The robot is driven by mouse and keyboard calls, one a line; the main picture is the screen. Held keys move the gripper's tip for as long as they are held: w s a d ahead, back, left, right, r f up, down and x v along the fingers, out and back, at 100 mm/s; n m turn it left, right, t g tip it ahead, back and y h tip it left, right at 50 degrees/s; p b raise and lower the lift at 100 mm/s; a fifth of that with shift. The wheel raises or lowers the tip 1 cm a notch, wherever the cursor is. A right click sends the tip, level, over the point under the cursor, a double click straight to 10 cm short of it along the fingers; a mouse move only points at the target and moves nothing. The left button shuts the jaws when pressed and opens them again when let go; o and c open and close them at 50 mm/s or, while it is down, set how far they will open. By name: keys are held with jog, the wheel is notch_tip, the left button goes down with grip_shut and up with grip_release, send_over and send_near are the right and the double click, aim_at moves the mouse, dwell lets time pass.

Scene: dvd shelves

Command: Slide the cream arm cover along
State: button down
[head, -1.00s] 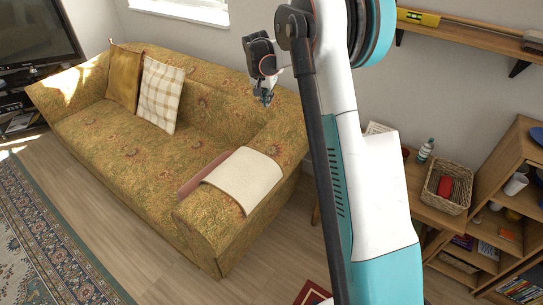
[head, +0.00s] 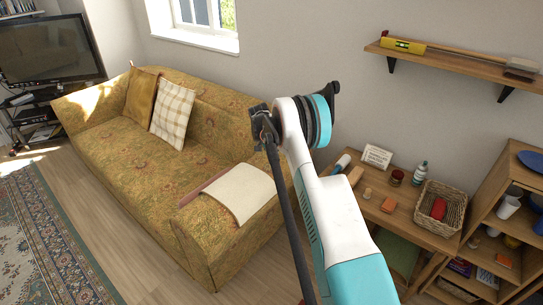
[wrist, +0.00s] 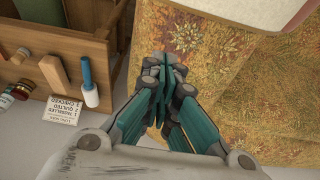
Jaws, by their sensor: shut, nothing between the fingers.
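The cream arm cover (head: 244,192) lies draped over the near arm of the patterned yellow sofa (head: 150,150). A reddish strip (head: 203,188) shows along its left edge. In the wrist view, part of the cream cover (wrist: 235,9) shows at the top right. My gripper (wrist: 171,72) is shut and empty, with its fingertips together above the sofa fabric, apart from the cover in that picture. In the head view, my arm hides most of the gripper, behind the sofa arm's back end.
A wooden desk (head: 420,220) right of the sofa holds a wicker basket (head: 452,197), a bottle (head: 419,173), a card (head: 377,156) and small items. A wall shelf (head: 455,62) is above. Two cushions sit at the sofa's far end.

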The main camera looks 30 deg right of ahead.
aim_at(253, 188)
jog(key=b+x, duration=0.2)
jog(key=x, duration=0.5)
jog(key=shift+w+f, duration=0.1)
jog(key=shift+f, duration=0.1)
jog(key=shift+a+f+b, duration=0.15)
jog(key=shift+f+b, duration=0.15)
jog(key=shift+b, duration=0.1)
jog(key=shift+s+a+r+b, duration=0.1)
jog(key=shift+s+a+b, duration=0.25)
jog(key=shift+a, duration=0.45)
jog(key=shift+s+a+r+b, duration=0.1)
jog(key=shift+s+a+b, duration=0.2)
jog(key=shift+a, duration=0.55)
jog(key=s+a, duration=0.1)
jog(key=a, duration=0.3)
jog(key=s+a, duration=0.2)
jog(key=a, duration=0.2)
jog(key=s+a, duration=0.2)
jog(key=a, duration=0.3)
jog(key=shift+a, duration=0.15)
